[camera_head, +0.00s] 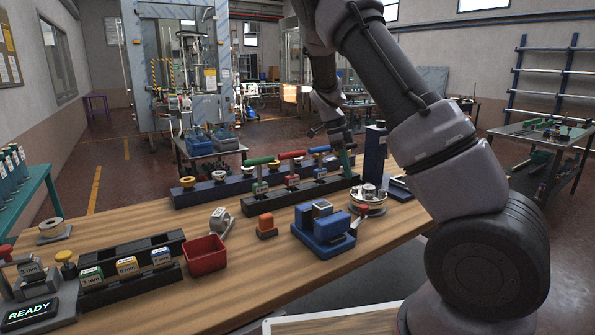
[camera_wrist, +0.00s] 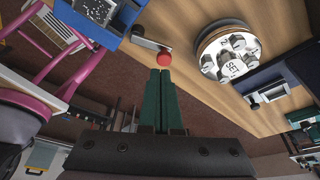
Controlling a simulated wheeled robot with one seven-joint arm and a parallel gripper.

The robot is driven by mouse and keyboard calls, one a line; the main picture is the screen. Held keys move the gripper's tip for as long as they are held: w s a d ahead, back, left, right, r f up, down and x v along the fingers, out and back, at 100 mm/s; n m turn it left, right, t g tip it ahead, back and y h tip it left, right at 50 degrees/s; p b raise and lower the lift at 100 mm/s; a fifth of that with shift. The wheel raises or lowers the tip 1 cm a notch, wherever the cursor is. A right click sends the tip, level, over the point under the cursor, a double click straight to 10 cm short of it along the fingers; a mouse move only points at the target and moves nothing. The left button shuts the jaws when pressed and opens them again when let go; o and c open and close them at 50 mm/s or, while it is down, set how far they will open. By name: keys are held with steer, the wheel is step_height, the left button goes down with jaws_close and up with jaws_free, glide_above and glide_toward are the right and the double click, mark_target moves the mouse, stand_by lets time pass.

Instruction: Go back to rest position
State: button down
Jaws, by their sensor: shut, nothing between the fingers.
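My gripper (camera_wrist: 160,100) shows in the wrist view with its two green fingers together and nothing between them. In the head view the gripper (camera_head: 346,160) is over the back right of the wooden table (camera_head: 400,222), near the dark blue upright block. My arm comes down from the top and covers the right side of the head view. In the wrist view the fingertips appear just below a red knob (camera_wrist: 164,58) on a metal lever. I cannot tell how far apart they are.
A round dial (camera_head: 368,199) and a blue fixture (camera_head: 322,232) stand near the arm. A red bin (camera_head: 205,255), an orange block (camera_head: 266,226) and black racks with coloured blocks stand further left. A READY display (camera_head: 35,310) is at front left. The table's front middle is clear.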

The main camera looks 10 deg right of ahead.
steer(key=s+r+n+t+y, duration=0.45)
steer(key=s+r+n, duration=0.55)
steer(key=s+r, duration=0.45)
steer(key=s+a+r+n+t, duration=0.1)
steer(key=s+r+n+t, duration=0.1)
steer(key=s+r+n, duration=0.2)
steer(key=s+a+r+n+t, duration=0.1)
steer(key=s+r+n+t, duration=0.1)
steer(key=s+r+n, duration=0.2)
steer(key=s+n, duration=0.2)
steer(key=s, duration=0.2)
steer(key=shift+s+a+t, duration=0.3)
steer(key=shift+s+t, duration=0.05)
